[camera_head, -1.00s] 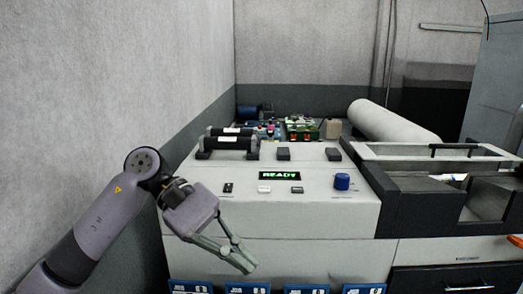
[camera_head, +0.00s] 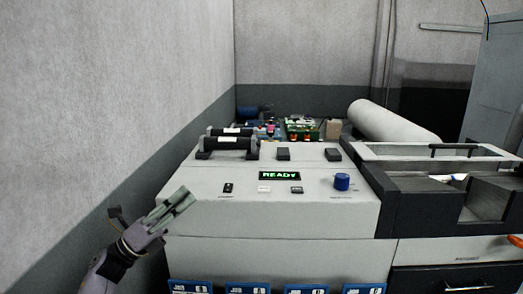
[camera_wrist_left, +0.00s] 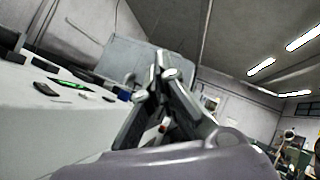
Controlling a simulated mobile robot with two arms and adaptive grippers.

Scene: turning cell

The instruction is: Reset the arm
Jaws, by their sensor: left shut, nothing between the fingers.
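My left gripper (camera_head: 182,201) is at the lower left of the head view, beside the front left corner of the white machine (camera_head: 290,215). Its fingers point up and to the right. In the left wrist view the fingers (camera_wrist_left: 162,72) are together with nothing between them. My left arm enters low at the left edge of the machine. My right gripper does not show in any view.
The machine's panel has a green READY display (camera_head: 279,176), a blue knob (camera_head: 342,182) and small switches. Black rollers (camera_head: 230,143) sit on top. Blue labels (camera_head: 248,287) line the front below. A grey wall (camera_head: 110,110) stands close on the left.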

